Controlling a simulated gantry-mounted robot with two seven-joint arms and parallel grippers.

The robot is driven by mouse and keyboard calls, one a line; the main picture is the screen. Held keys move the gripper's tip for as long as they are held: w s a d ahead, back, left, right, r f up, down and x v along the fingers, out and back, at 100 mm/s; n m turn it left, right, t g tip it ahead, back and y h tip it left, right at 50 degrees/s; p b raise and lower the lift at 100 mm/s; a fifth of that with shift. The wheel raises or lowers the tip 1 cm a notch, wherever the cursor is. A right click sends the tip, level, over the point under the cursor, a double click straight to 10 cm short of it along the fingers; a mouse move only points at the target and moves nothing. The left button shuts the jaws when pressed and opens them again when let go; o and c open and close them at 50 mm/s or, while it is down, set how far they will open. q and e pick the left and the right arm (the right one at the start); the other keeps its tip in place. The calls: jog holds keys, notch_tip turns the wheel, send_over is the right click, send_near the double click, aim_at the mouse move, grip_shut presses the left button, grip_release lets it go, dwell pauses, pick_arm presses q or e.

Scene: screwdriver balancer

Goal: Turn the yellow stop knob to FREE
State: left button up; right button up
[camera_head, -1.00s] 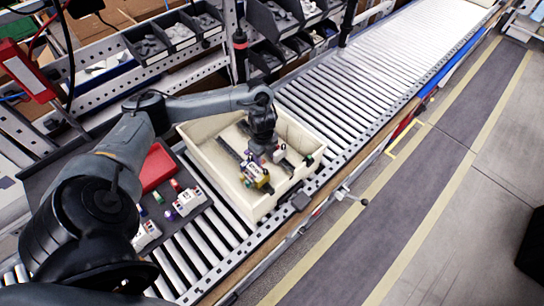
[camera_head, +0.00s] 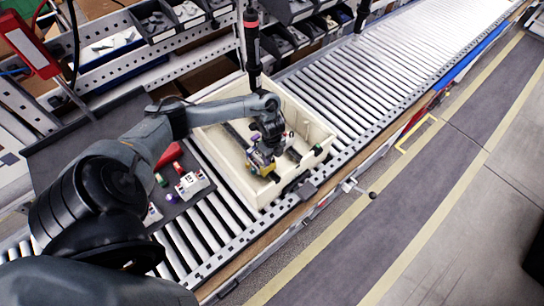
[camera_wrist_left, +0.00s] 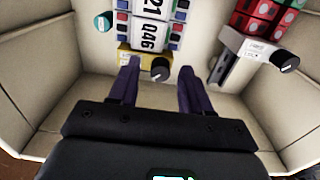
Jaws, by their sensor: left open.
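In the left wrist view, a block with a yellow end (camera_wrist_left: 130,56) and a printed number plate (camera_wrist_left: 150,32) lies in the cream bin (camera_wrist_left: 60,122). A dark round knob (camera_wrist_left: 160,68) sits at its yellow end. My left gripper (camera_wrist_left: 157,75) is open, its two fingers apart on either side of the dark knob. I cannot tell whether they touch it. A teal knob (camera_wrist_left: 103,22) shows left of the block. I cannot make out a yellow knob or any FREE mark. In the head view my left gripper (camera_head: 268,147) reaches down beside the yellow part (camera_head: 260,162). My right gripper is out of view.
A grey labelled block (camera_wrist_left: 240,60) with a black knob (camera_wrist_left: 286,62) sits right of the fingers, near red and green parts (camera_wrist_left: 270,15). The bin (camera_head: 225,172) stands on the roller conveyor (camera_head: 345,85). A black and red tool (camera_head: 252,45) hangs at its back edge.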

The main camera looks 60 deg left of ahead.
pick_arm(q)
jog(key=shift+f, duration=0.1)
jog(key=shift+c, duration=0.3)
grip_shut()
